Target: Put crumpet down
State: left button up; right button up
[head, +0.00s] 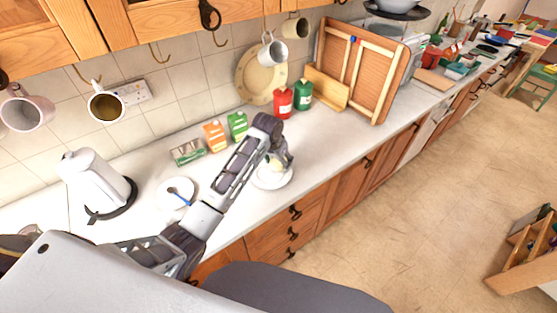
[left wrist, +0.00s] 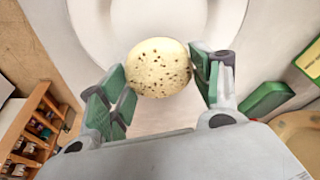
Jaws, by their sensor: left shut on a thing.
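The crumpet (left wrist: 160,68) is round and pale with dark specks. In the left wrist view it sits between the green pads of my left gripper (left wrist: 160,88), which is shut on it. A white plate (left wrist: 88,25) lies beyond and below the crumpet in that view. In the head view my left gripper (head: 277,160) is over the white plate (head: 272,182) near the counter's front edge, with the pale crumpet (head: 276,165) just showing beneath it. I cannot tell whether the crumpet touches the plate. My right gripper is not in view.
A white saucer with a blue-handled utensil (head: 178,193) and a white kettle (head: 92,178) stand to the left. Small cartons (head: 214,136), a red canister (head: 283,103) and a green canister (head: 303,95) stand behind. The counter right of the plate (head: 330,145) is clear.

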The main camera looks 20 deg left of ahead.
pick_arm(q)
jog(key=shift+f, duration=0.3)
jog(key=o, duration=1)
jog(key=shift+r, duration=0.15)
jog(key=shift+r, duration=0.5)
jog(key=b+v, duration=0.2)
jog(key=v, duration=0.9)
jog(key=shift+s+r, duration=0.1)
jog(key=shift+r, duration=0.25)
